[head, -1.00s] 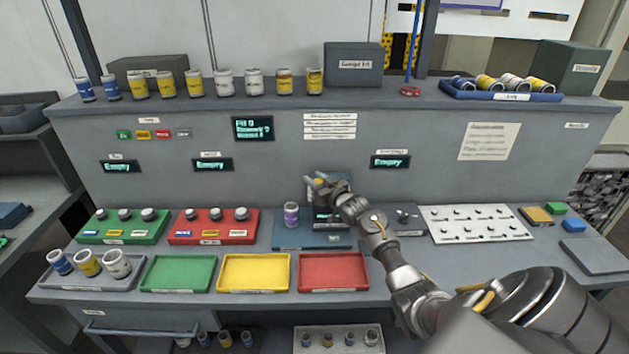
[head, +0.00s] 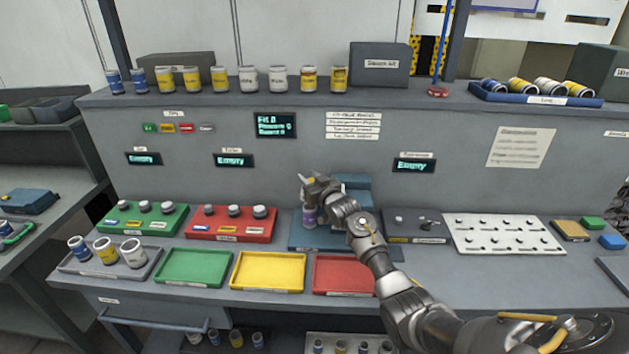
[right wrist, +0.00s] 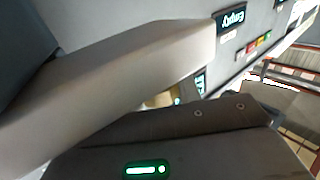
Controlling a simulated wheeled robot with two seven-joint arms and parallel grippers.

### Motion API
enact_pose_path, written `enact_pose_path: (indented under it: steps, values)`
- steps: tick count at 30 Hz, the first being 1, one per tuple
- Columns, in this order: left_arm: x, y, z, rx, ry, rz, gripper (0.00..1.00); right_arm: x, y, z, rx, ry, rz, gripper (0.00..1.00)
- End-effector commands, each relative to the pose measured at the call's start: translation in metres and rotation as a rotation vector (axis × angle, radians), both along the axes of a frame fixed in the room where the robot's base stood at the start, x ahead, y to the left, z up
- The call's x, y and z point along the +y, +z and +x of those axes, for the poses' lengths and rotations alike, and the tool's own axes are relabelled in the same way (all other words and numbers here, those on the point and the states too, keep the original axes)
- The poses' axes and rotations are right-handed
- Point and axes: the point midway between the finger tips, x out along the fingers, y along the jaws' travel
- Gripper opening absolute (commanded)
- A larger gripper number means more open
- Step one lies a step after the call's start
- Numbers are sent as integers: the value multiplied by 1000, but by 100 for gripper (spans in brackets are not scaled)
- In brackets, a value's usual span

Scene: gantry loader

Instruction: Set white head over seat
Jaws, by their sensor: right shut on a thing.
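My right gripper (head: 308,183) is in the middle of the head view, just above a purple-labelled jar (head: 309,216). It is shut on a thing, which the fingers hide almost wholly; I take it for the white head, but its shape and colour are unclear. The jar stands upright on the blue base (head: 300,243) of the station, where I take the seat to be; I cannot see the seat itself. A blue housing (head: 356,184) rises behind and right of my gripper. In the right wrist view, a large pale block fills the upper left. My left gripper is out of view.
A red block with knobs (head: 232,225) is left of the station, and a control panel (head: 418,224) is right of it. Empty green (head: 192,267), yellow (head: 268,271) and red (head: 343,274) trays lie in front. Several jars line the shelf behind.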

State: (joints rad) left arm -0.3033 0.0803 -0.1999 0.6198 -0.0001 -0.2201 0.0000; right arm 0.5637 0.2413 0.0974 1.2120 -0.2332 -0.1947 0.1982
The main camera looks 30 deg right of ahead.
Motion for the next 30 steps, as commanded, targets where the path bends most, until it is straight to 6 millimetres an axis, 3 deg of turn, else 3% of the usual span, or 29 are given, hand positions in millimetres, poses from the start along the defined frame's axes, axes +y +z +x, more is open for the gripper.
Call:
enact_pose_path:
  steps: [2,3,7,20,30]
  values:
    - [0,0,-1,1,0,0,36,4,1,1,-2,7,2,0]
    - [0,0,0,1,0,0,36,4,1,1,-2,7,2,38]
    - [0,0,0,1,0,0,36,2,1,0,-2,5,2,55]
    - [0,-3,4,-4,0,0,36,-5,-1,-11,-3,-4,0,56]
    - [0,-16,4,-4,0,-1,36,-4,-3,-68,-2,-2,-1,56]
